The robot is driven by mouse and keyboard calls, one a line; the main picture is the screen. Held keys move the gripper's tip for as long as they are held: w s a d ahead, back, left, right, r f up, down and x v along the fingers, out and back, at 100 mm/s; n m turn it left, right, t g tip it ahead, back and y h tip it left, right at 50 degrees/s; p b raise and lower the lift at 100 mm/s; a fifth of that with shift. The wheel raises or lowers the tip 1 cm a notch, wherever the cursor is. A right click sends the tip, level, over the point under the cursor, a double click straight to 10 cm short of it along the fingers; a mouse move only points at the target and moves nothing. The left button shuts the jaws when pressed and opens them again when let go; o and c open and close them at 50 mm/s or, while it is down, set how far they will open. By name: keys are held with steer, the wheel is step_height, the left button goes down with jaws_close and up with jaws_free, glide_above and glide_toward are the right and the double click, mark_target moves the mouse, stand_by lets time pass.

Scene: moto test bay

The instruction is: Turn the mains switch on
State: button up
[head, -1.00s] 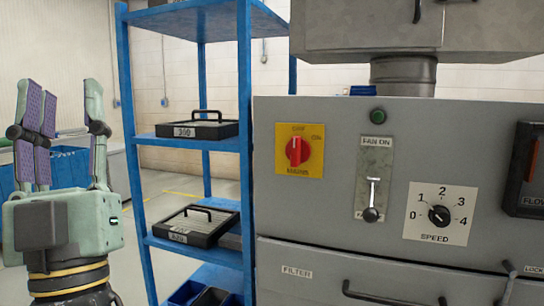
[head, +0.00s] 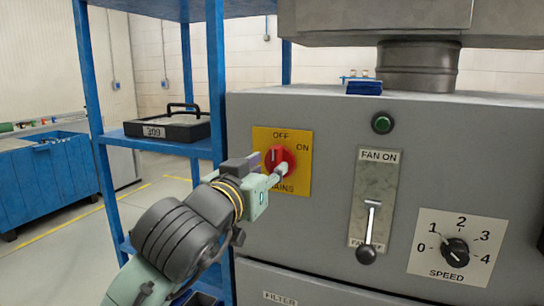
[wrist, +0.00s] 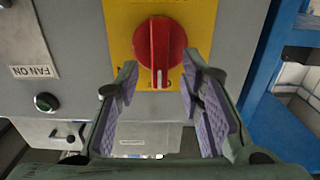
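The mains switch is a red rotary knob (head: 279,158) on a yellow plate (head: 304,178) at the left of the grey cabinet's front. Its white mark points up toward OFF; ON is marked at the upper right. My gripper (head: 270,166) is in front of the plate and hides part of the knob and the MAINS label. In the wrist view, which is upside down, the red knob (wrist: 158,42) shows beyond and between the spread fingertips. The fingers are open with purple pads, and nothing is between the pads. I cannot tell whether a fingertip touches the knob.
A fan lever (head: 367,254) stands low by FAN OFF, right of the switch. A speed dial (head: 455,252) and a green button (head: 382,123) are also on the cabinet (head: 335,240). A blue shelf rack (head: 217,60) with a black filter tray (head: 160,130) stands close on the left.

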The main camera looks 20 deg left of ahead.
mark_target(273, 163)
steer(key=shift+w+p, duration=0.35)
steer(key=shift+w, duration=1.3)
jaws_close()
